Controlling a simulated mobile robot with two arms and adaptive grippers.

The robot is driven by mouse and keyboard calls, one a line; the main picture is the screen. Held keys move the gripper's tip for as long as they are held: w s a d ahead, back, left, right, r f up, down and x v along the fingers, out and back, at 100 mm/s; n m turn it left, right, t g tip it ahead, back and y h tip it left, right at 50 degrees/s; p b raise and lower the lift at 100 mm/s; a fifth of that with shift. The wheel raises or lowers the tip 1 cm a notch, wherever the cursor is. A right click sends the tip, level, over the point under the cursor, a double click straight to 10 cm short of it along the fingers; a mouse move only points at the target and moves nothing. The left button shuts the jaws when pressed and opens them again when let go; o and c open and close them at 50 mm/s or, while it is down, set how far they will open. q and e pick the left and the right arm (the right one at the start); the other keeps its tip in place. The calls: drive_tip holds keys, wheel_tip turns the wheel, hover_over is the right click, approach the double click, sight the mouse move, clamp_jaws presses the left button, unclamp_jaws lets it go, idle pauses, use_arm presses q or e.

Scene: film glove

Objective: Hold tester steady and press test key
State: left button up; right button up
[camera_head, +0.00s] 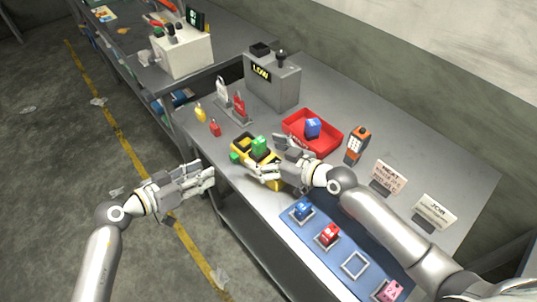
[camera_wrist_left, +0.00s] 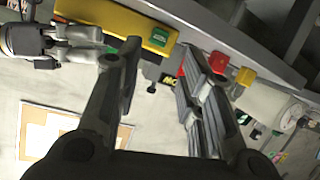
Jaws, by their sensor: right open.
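An orange and black handheld device with a keypad (camera_head: 357,145) stands upright on the bench right of the red tray; I cannot tell if it is the tester. My left gripper (camera_head: 211,175) is open and empty, off the bench's front edge.
A blue mat (camera_head: 318,250) with framed slots and blocks lies under my right arm. Two sign cards (camera_head: 390,177) stand right.

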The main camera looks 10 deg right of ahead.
drive_tip(key=shift+c, duration=0.2)
drive_tip(key=c, duration=1.4)
use_arm(q)
clamp_jaws()
use_arm(e)
drive_tip(key=shift+c, duration=0.2)
